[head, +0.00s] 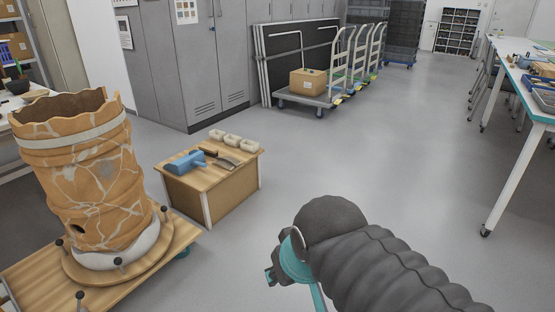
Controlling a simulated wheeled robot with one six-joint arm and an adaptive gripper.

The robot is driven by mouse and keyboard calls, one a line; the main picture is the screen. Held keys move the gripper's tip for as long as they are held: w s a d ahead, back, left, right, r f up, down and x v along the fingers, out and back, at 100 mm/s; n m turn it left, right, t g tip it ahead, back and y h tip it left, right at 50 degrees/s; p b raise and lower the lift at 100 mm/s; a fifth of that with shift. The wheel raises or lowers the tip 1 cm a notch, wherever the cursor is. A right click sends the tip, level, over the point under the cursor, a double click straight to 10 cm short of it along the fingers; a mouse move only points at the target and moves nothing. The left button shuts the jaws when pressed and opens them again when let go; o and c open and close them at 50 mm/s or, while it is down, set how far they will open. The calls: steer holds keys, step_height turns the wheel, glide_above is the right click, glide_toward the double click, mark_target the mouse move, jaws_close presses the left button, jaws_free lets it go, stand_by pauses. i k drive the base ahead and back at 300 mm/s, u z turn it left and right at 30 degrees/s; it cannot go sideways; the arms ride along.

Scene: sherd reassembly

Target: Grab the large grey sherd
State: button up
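I cannot make out a large grey sherd for certain. A curved grey-brown piece (224,163) lies at the right of a low wooden table's top; it is too small in view to tell whether it is a sherd. A large orange-brown vessel (85,175) with pale joints and a ragged open rim stands on a round wooden base at the left. My arm, in a dark ribbed sleeve with a teal ring, reaches in from the lower right. Only a small part of my gripper (271,276) shows at its end, over the floor; its fingers are not clear.
The low wooden table (228,190) also carries a blue tool-like object (185,162), a dark-handled brush-like item (210,151) and three pale blocks (232,140). A trolley (305,98) with a cardboard box stands by grey lockers. A long workbench (520,85) is at right. The middle floor is clear.

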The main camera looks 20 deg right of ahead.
mark_target(228, 163)
steer(key=z, duration=0.25)
steer(key=i, duration=2.1)
steer(key=z, duration=0.35)
